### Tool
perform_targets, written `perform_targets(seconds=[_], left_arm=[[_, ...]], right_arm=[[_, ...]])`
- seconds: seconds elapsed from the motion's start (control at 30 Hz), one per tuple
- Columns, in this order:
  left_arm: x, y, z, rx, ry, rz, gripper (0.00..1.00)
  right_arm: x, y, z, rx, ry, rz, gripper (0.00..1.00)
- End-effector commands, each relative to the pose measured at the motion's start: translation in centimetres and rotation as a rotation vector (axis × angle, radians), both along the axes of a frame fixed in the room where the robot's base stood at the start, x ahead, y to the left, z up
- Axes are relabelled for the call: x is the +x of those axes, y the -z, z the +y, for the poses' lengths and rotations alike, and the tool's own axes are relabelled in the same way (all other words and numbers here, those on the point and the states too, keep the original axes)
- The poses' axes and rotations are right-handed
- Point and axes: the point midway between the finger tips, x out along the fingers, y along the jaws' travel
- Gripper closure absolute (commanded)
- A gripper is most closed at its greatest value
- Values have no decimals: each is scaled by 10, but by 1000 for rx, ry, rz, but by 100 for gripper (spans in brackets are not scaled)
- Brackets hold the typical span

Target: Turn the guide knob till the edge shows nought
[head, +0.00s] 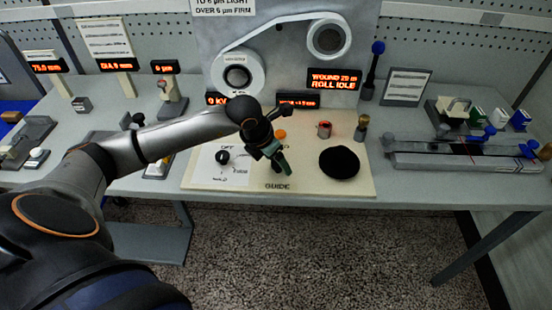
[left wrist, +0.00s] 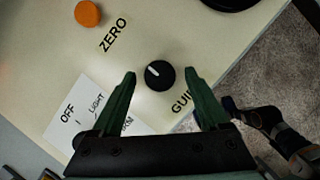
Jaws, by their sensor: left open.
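The guide knob (left wrist: 159,75) is a round black knob with a white pointer line, beside the printed word GUIDE on the cream panel. In the left wrist view it stands between the two green fingertips of my left gripper (left wrist: 160,74), with gaps on both sides. The gripper is open, pointing down at the knob. In the head view the left gripper (head: 279,160) is over the panel and hides the knob. A small lit red display (head: 298,101) stands behind it; part is covered and its reading is too small to be sure of.
The cream panel (head: 225,183) also bears an orange ZERO button (left wrist: 87,13), an OFF/LIGHT/FIRM selector (head: 222,157) and a large black disc (head: 339,162). Behind it stands the winder with two reels (head: 328,38). A slide fixture (head: 465,160) is at the right.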

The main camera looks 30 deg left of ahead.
Motion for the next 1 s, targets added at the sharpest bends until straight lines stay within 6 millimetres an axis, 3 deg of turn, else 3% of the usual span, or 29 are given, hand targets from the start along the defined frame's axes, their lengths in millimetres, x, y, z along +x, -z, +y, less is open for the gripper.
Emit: perform_targets(seconds=[0.17,0.87,1.0], left_arm=[[0,0,0,0,0,0,22],[0,-1,0,-1,-1,-1,100],[0,-1,0,-1,0,-1,100]], right_arm=[[0,0,0,0,0,0,50],[0,0,0,0,0,0,50],[0,0,0,-1,1,0,50]])
